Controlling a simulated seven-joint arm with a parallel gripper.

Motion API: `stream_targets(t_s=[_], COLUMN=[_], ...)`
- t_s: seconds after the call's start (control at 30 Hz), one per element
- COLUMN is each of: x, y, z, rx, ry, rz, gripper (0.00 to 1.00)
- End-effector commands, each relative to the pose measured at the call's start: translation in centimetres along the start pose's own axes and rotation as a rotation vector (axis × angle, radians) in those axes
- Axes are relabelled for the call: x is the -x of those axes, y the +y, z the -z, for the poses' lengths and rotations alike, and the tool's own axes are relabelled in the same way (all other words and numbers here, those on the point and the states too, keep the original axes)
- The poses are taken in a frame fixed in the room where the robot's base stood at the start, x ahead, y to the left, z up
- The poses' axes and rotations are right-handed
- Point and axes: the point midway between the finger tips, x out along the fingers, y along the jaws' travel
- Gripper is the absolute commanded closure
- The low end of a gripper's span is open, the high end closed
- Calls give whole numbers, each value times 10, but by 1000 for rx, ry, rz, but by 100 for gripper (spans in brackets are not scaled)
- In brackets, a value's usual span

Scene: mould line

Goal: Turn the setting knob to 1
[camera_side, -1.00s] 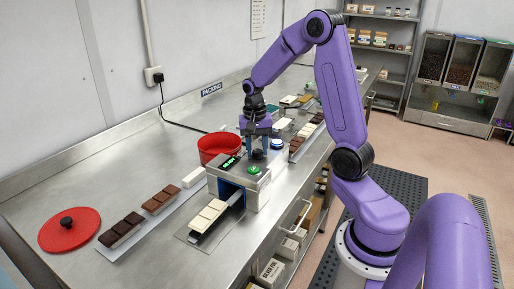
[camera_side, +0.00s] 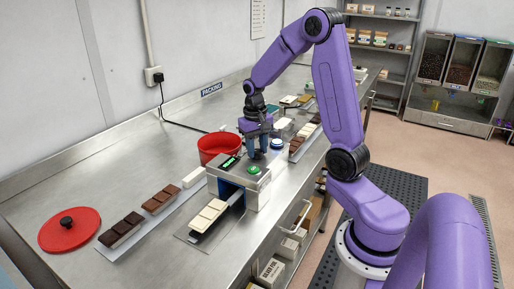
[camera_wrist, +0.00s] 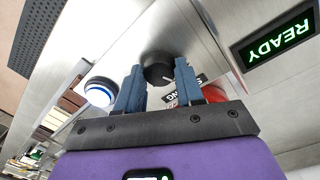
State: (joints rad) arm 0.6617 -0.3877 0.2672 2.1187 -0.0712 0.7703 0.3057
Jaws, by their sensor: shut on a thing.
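The setting knob (camera_wrist: 158,66) is a dark round knob on the steel top of the machine (camera_side: 268,187). A short white pointer mark shows on it. My gripper (camera_wrist: 160,74) has its two blue fingers on either side of the knob, shut on it. In the side view my gripper (camera_side: 264,148) reaches down onto the machine's top from behind, and its fingers hide most of the knob. A label with letters ending in "ING" (camera_wrist: 177,97) is partly hidden by a finger. No number scale can be read.
A display (camera_wrist: 279,44) reads READY. A red pot (camera_side: 215,142) stands close behind; a red lid (camera_side: 90,237) and chocolate bars (camera_side: 121,228) lie to the left.

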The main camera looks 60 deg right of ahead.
Motion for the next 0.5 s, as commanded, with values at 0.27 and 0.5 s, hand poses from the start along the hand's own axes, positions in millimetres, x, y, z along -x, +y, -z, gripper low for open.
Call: stream_targets(t_s=[0.27, 0.5], x=[1, 1], y=[0, 0], z=[0, 0], rx=[256, 438], ry=[15, 24], rz=[0, 0], gripper=[93, 93])
